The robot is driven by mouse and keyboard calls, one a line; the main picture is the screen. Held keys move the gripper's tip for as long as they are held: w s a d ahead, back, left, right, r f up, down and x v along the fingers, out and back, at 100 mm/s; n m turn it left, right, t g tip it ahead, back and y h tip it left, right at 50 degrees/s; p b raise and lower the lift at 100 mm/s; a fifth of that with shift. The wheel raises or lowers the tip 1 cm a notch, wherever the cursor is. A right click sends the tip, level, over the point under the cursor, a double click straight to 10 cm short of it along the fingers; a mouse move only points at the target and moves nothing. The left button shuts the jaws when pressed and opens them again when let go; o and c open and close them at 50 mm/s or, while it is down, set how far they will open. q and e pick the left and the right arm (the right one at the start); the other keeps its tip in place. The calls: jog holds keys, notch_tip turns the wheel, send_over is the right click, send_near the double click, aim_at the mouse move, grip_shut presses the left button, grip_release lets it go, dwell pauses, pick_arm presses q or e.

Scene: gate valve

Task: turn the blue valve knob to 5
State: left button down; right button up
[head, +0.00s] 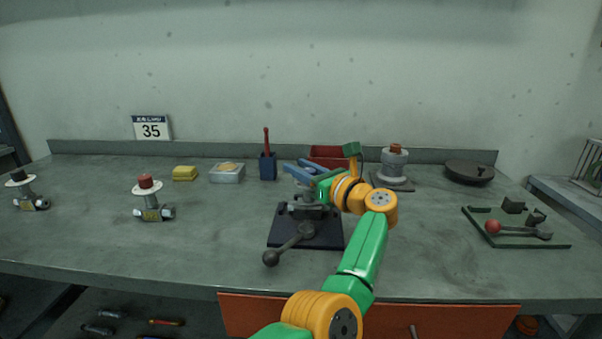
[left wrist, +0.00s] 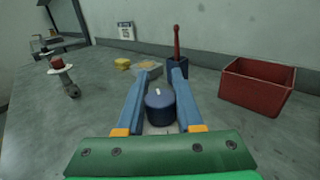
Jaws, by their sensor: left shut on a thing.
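The blue valve knob (left wrist: 160,104) is a short dark blue cylinder with a small white mark on its top. In the left wrist view it sits between the two long blue fingers of my left gripper (left wrist: 162,72), which is shut on it. In the head view my left gripper (head: 298,169) comes over the valve from the right and hides most of the knob. The valve stands on a dark base plate (head: 322,236) with a ball-ended lever (head: 290,244) in front. No scale or number on the valve can be read. My right gripper is not in view.
Behind are a blue block with a red handle (head: 267,166), a white tray (head: 227,173), a yellow sponge (head: 185,173) and a red bin (head: 328,154). Other valves (head: 151,200) stand left. A grey fitting (head: 393,165) and a green-rimmed tray (head: 532,246) are right. A wall sign (head: 151,128) reads 35.

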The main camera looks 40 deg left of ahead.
pick_arm(q)
jog(key=shift+f, duration=0.15)
dwell(0.3)
jog(key=c, duration=0.5)
grip_release()
jog(key=shift+a, duration=0.15)
jog(key=shift+c, duration=0.2)
jog(key=b+v, duration=0.2)
jog(key=v, duration=0.4)
jog(key=shift+d, duration=0.35)
jog(key=shift+s+d, duration=0.15)
jog(key=shift+d, duration=0.1)
